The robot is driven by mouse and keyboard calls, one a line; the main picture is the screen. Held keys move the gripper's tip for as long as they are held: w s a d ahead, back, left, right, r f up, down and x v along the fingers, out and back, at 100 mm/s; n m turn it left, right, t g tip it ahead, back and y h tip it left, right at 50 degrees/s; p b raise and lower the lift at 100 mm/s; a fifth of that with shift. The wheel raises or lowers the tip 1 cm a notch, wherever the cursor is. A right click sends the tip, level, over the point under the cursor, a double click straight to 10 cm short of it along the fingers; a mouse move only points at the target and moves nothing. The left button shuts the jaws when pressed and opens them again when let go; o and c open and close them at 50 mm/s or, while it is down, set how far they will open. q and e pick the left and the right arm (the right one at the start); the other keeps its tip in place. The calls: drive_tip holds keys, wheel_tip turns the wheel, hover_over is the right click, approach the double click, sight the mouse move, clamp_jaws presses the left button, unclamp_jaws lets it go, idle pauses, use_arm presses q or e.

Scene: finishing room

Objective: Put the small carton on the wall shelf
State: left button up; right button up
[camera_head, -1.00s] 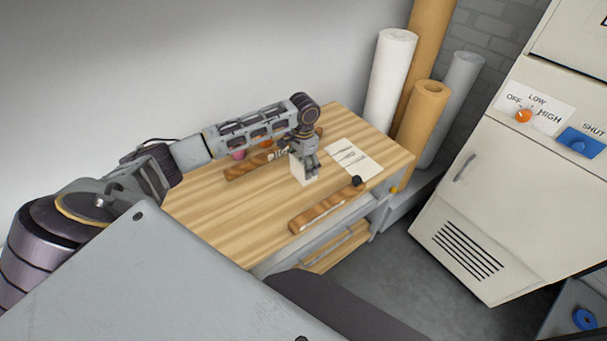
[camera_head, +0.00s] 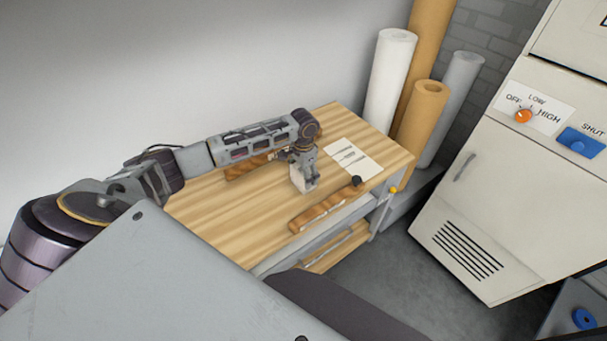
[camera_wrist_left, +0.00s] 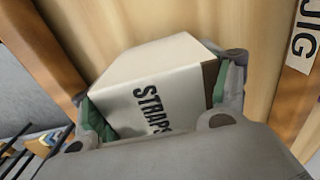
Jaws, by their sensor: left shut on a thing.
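The small carton (camera_head: 298,180) is a white box. In the left wrist view the carton (camera_wrist_left: 155,80) shows the printed letters "STRAPS", partly covered by the gripper. My left gripper (camera_head: 305,168) is shut on it, with green-lined fingers on two of its sides. The carton is over the wooden table top (camera_head: 230,212); I cannot tell whether it touches the wood. The wall shelf is not in these views. My right gripper is not in view.
A wooden strip (camera_head: 325,207) with a black knob lies along the table's front edge. A white paper sheet (camera_head: 353,157) lies right of the carton. Tall rolls (camera_head: 390,80) stand behind the table's right end. A cream cabinet (camera_head: 500,190) stands at right.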

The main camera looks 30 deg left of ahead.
use_arm(q)
drive_tip(key=o, duration=1.6)
drive_tip(key=shift+f, duration=0.1)
drive_tip(key=shift+o, duration=0.2)
wheel_tip(320, 180, up, 12)
drive_tip(key=shift+r, duration=0.15)
drive_tip(key=shift+o, duration=0.3)
